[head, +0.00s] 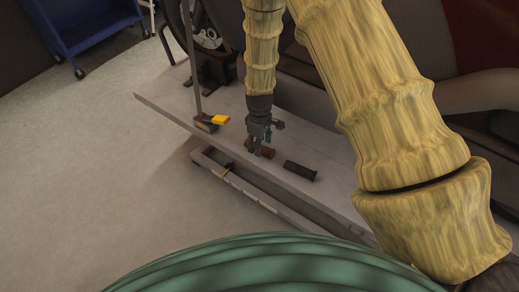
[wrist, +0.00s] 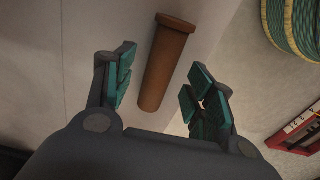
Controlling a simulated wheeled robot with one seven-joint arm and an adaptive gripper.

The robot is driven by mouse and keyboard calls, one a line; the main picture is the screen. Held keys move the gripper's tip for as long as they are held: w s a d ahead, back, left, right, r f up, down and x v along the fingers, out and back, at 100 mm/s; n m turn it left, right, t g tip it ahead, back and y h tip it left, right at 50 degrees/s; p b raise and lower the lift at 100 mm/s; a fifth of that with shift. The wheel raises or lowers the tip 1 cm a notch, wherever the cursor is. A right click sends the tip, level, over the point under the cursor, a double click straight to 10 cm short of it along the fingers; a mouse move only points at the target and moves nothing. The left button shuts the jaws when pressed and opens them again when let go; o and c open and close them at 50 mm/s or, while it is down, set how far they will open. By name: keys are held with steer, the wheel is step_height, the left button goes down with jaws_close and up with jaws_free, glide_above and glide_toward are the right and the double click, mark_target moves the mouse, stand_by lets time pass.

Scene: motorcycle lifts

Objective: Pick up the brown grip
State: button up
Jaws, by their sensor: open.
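The brown grip (wrist: 166,62) is a short tapered cylinder with a flanged end, lying on the pale lift platform (head: 160,98). In the wrist view it lies between the two teal-padded fingers of my gripper (wrist: 162,88), with a gap on each side. In the head view the brown grip (head: 267,152) shows just beside and partly behind the fingers of my gripper (head: 257,152), which points down over the platform. My gripper is open and empty. I cannot tell exactly how high the fingertips are above the platform.
A black grip (head: 300,170) lies on the platform right of my gripper. A motorcycle wheel and stand are behind. A blue cart (head: 95,25) is at the far left. The floor at left is clear.

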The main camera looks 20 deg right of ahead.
step_height(320, 180, down, 2)
steer(key=shift+f, duration=0.1)
steer(key=c, duration=1.1)
